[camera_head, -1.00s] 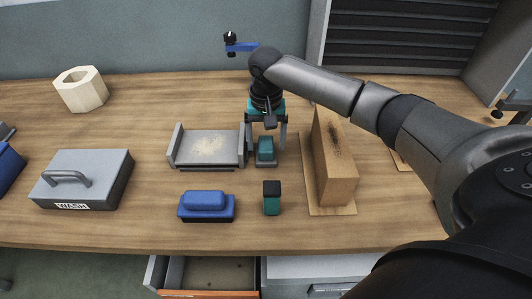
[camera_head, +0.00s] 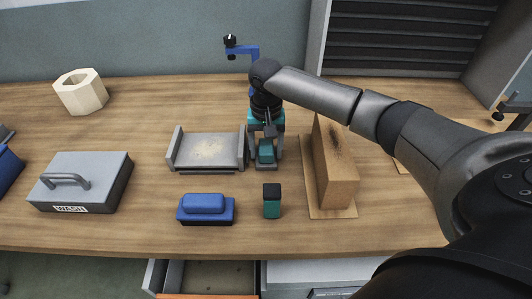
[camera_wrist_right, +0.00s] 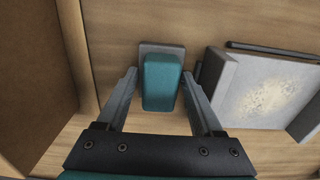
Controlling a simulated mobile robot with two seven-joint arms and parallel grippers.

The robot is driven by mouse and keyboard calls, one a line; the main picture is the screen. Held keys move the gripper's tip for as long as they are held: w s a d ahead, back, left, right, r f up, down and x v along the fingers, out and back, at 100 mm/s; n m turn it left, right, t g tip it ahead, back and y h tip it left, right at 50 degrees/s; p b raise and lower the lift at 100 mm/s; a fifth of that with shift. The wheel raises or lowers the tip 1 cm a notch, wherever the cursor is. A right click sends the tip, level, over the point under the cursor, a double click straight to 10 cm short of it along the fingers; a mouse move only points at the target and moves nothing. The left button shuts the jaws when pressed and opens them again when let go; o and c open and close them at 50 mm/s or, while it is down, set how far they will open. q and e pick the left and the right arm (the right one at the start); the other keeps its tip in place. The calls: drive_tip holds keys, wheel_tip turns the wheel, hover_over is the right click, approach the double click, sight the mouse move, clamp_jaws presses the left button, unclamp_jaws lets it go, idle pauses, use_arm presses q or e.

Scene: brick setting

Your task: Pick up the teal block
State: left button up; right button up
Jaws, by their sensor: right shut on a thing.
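The teal block (camera_head: 265,150) sits on a small grey base, between the grey bracket and the tall brown block. In the right wrist view the teal block (camera_wrist_right: 161,82) stands between my right gripper's two grey fingers. My right gripper (camera_head: 265,157) points down over it and is shut on it, one finger along each side. The block appears still at table level. My left gripper is not in view.
A teal piece with a black top (camera_head: 271,207) stands just in front, beside a blue block (camera_head: 205,213). The grey bracket (camera_head: 208,150) is close on the left, the brown block (camera_head: 337,165) close on the right. A grey WASH box (camera_head: 88,172) lies farther left.

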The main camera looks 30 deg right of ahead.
sight(266, 146)
drive_tip(key=shift+c, duration=1.2)
wheel_tip(266, 146, up, 20)
drive_tip(key=p, duration=0.4)
